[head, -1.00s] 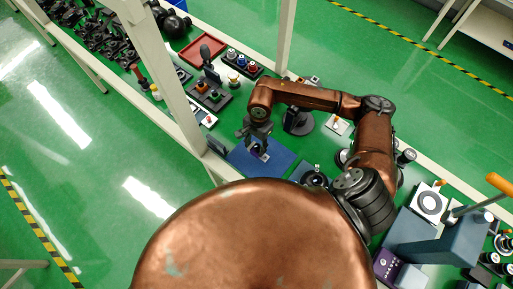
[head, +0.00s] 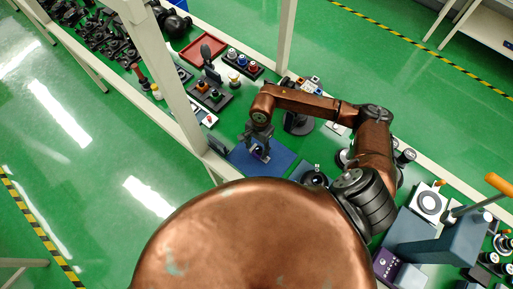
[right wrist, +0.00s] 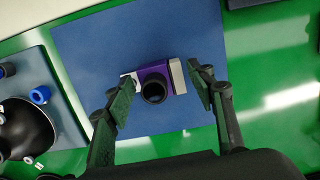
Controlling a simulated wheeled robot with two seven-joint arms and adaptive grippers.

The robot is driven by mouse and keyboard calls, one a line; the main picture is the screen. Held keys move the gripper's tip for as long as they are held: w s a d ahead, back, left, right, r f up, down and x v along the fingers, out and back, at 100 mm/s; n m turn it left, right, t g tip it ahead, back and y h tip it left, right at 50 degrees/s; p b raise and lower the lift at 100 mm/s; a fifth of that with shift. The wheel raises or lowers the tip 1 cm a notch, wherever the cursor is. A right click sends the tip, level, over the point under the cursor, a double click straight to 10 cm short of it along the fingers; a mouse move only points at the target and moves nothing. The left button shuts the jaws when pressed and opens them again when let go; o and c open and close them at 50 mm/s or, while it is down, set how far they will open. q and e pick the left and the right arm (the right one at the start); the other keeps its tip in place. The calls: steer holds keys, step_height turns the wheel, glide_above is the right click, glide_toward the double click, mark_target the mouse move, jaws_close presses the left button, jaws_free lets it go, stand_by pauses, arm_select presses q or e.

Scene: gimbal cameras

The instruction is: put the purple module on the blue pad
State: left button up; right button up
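The purple module (right wrist: 155,80) has pale ends and a dark round part facing the right wrist camera. It lies over the blue pad (right wrist: 90,45), inside the pad's edges in that view. In the head view the pad (head: 281,158) is on the bench, and the module (head: 259,154) shows small below my right gripper (head: 259,149). In the right wrist view the fingers of my right gripper (right wrist: 166,82) are spread, one on each side of the module. The left finger overlaps its left end; a narrow gap shows at the right. My left gripper is not in view.
A red tray (head: 203,48) and a dark rack with several coloured knobs (head: 245,62) stand farther along the bench. A white frame post (head: 165,75) rises close to the left. A blue-grey machine with an orange handle (head: 440,235) stands at right.

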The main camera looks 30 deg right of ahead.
mark_target(259, 146)
steer(key=shift+o, duration=0.7)
steer(key=shift+r, duration=0.15)
step_height(259, 146, up, 12)
steer(key=d, duration=0.1)
steer(key=shift+w+d+b, duration=0.15)
steer(key=shift+w+b, duration=0.1)
steer(key=shift+b, duration=0.05)
